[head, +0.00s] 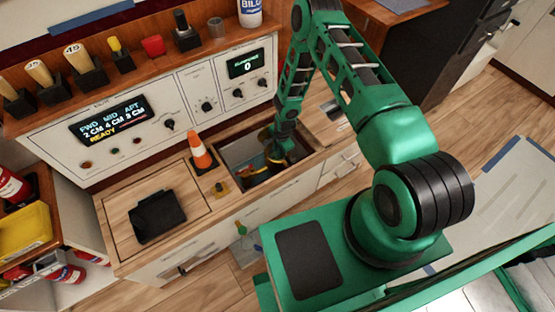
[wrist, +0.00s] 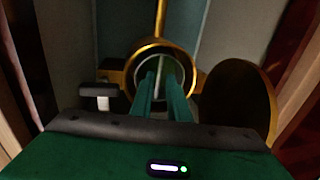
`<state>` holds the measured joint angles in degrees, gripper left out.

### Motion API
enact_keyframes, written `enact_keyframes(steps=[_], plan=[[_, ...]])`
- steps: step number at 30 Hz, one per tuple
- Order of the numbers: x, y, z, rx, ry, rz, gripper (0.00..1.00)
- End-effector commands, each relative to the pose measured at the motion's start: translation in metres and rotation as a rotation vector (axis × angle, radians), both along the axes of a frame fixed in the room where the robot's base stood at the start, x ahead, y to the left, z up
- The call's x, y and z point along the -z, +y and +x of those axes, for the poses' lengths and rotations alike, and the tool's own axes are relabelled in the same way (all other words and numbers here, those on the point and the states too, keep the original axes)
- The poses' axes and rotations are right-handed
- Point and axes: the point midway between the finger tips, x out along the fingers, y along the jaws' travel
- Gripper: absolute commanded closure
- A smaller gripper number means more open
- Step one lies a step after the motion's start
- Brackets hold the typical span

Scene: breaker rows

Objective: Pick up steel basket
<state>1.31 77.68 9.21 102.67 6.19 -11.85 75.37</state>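In the wrist view a round brass-rimmed housing (wrist: 131,62) stands open, with a pale grey ring (wrist: 181,70) just inside its rim. That ring may be the steel basket, but its body is hidden inside. My gripper (wrist: 161,75) points into this opening, its two green fingers close together. I cannot tell whether anything is between the fingertips. In the head view my gripper (head: 277,160) is down in the recessed well of the counter, and my arm hides much of the housing there.
Walls of the well (head: 232,152) stand close around. An orange cone (head: 200,152) and a black folded item (head: 157,214) sit on the counter.

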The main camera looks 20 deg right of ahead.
Motion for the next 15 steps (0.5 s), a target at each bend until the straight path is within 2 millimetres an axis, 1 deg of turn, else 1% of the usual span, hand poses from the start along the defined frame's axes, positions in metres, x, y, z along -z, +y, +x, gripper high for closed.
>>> enact_keyframes(steps=[9,12,15], plan=[[0.039,0.008,0.005,0.000,0.000,0.001,0.85],[0.047,0.008,0.007,0.000,0.000,0.000,0.85],[0.049,0.008,0.008,0.000,-0.001,0.000,0.85]])
